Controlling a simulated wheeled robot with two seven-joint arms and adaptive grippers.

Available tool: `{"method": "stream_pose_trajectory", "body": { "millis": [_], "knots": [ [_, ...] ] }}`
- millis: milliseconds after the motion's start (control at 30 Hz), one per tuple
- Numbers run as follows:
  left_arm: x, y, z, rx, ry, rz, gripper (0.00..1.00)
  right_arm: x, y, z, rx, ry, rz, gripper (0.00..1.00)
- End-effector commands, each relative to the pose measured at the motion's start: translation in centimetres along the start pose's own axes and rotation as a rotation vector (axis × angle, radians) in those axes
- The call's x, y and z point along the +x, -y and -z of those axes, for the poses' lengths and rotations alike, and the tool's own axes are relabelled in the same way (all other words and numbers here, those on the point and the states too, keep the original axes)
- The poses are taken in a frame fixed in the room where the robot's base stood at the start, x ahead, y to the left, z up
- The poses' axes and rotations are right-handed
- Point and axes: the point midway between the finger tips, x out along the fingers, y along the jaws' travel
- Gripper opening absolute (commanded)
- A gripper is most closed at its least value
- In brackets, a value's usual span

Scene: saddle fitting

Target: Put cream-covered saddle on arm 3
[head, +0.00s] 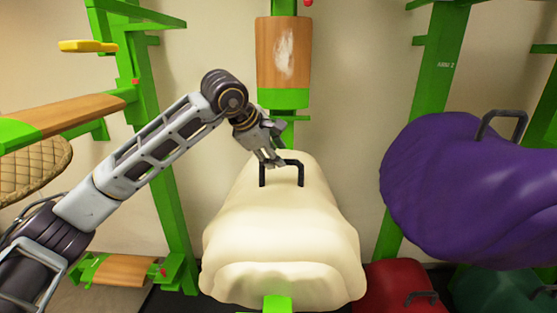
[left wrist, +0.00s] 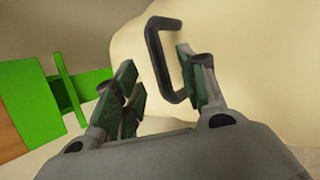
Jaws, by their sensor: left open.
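The cream-covered saddle (head: 285,225) sits in the middle of the head view, over a green arm whose end (head: 278,303) shows below it. A black handle (head: 301,173) stands up from its top. In the left wrist view the fingers (left wrist: 158,68) are apart, with the handle (left wrist: 155,55) near the right finger and the cream cover (left wrist: 255,75) behind. I cannot tell whether the fingers touch the handle. No arm marked 3 is readable. My right gripper is not in view.
A purple-covered saddle (head: 455,190) hangs at the right, beside a green post marked ARM 2 (head: 437,85). Red (head: 400,285) and dark green (head: 500,290) covers lie low right. A wooden pad (head: 270,55) is behind the cream saddle. Green racks with wooden boards (head: 65,112) stand left.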

Motion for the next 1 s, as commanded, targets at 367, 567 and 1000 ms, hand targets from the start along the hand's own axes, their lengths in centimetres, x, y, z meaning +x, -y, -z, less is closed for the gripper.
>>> {"method": "stream_pose_trajectory", "body": {
  "millis": [367, 567, 1000],
  "knots": [
    [-5.4, -0.1, 0.0, -0.001, 0.0, -0.003, 0.41, 0.0, 0.1, -0.1, 0.0, 0.001, 0.001, 0.4],
    [-6.7, -0.1, 0.0, 0.0, 0.0, -0.002, 0.41, 0.0, 0.1, -0.1, 0.0, 0.001, 0.001, 0.4],
    [-6.9, -0.1, 0.0, 0.0, 0.001, -0.001, 0.41, 0.0, 0.1, -0.1, 0.0, 0.001, 0.001, 0.4]
  ]
}}
